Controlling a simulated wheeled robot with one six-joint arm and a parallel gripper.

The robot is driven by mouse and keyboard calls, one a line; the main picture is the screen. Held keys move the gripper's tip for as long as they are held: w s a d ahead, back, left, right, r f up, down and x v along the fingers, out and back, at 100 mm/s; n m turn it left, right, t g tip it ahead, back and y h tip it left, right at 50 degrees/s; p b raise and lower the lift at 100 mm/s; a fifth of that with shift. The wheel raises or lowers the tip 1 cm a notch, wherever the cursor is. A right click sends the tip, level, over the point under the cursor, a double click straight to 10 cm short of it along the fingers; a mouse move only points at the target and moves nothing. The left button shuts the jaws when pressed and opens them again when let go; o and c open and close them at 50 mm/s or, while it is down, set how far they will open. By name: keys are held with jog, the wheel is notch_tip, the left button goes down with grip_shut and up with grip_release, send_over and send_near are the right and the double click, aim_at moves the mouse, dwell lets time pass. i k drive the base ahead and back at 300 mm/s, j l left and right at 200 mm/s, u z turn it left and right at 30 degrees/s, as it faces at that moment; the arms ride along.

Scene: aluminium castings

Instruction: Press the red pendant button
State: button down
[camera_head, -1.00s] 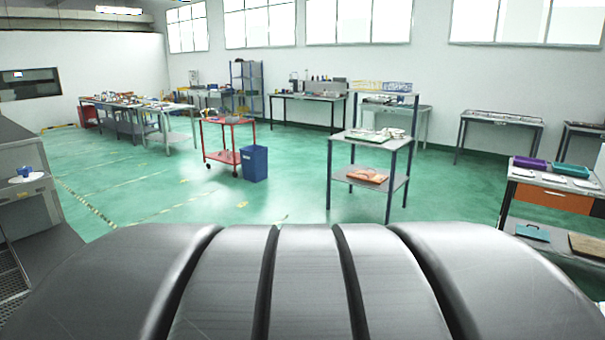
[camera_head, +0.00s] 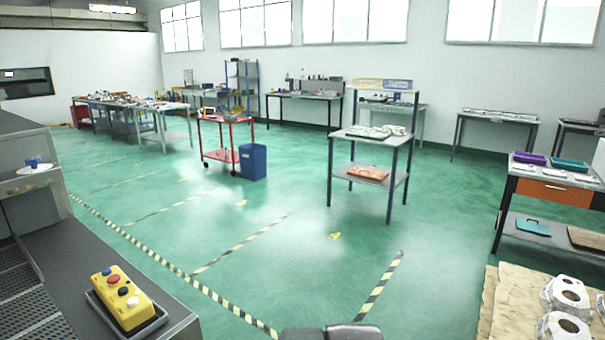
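The yellow pendant (camera_head: 140,314) lies in a dark shallow tray (camera_head: 160,322) on the grey bench surface at the lower left. It has several buttons in a row along its top face. The red button (camera_head: 114,279) is near its far end, beside a dark one, with a black and a pale one nearer. Nothing touches the pendant. My gripper is not in view; only a dark part of my arm shows at the bottom edge, right of the pendant.
A blue cup (camera_head: 33,162) on a white saucer stands on a ledge at the left. White castings (camera_head: 566,297) sit on a cardboard-coloured surface at the lower right. A red cart (camera_head: 222,156), blue bin (camera_head: 252,162) and shelved table (camera_head: 368,178) stand farther off. Green floor between is open.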

aim_at(113, 279)
jog(key=k+l, duration=0.35)
jog(key=k, duration=0.15)
jog(key=u, duration=2.3)
